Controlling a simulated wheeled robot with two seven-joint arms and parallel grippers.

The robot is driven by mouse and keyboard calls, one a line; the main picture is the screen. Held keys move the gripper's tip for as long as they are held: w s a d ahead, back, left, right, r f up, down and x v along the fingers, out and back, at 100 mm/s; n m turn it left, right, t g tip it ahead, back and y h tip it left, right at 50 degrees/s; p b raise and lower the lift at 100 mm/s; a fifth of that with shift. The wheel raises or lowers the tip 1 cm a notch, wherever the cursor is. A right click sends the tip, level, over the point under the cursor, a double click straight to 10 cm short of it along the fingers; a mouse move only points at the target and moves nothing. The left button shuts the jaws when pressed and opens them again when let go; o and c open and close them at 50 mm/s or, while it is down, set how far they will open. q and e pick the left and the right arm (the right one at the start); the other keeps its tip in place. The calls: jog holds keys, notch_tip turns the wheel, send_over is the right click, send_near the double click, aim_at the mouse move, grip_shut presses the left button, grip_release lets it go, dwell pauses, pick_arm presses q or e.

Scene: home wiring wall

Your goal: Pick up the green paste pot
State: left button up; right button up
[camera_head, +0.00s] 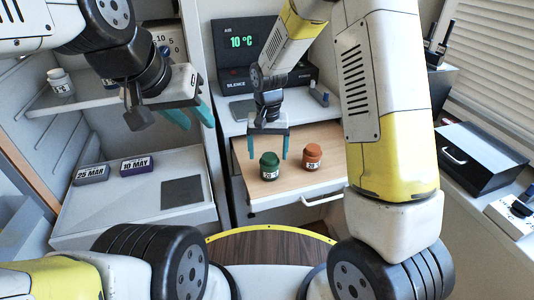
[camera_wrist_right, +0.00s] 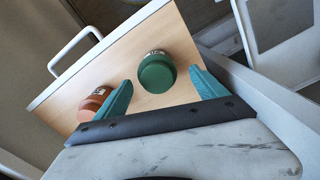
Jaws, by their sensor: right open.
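The green paste pot (camera_head: 269,166) stands upright in the open wooden drawer (camera_head: 240,190), with an orange pot (camera_head: 312,156) to its right. My right gripper (camera_head: 268,155) is open and points down at the green pot. Its fingers look to be above and either side of the pot, not touching it. In the right wrist view the green pot (camera_wrist_right: 157,73) lies beyond and between the spread teal fingers (camera_wrist_right: 163,90), and the orange pot (camera_wrist_right: 93,104) is partly hidden behind one finger. My left gripper (camera_head: 190,115) is open and empty over the left shelving.
A white unit (camera_head: 135,210) at left carries two date blocks, 25 MAR (camera_head: 92,174) and 10 MAY (camera_head: 136,165). A white jar (camera_head: 60,82) stands on the shelf above. A dark display panel (camera_head: 245,45) reads 10 °C behind the drawer. A black box (camera_head: 481,155) sits at right.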

jog(key=f, duration=0.7)
jog(key=shift+s+d, duration=0.1)
jog(key=shift+d, duration=0.15)
grip_shut()
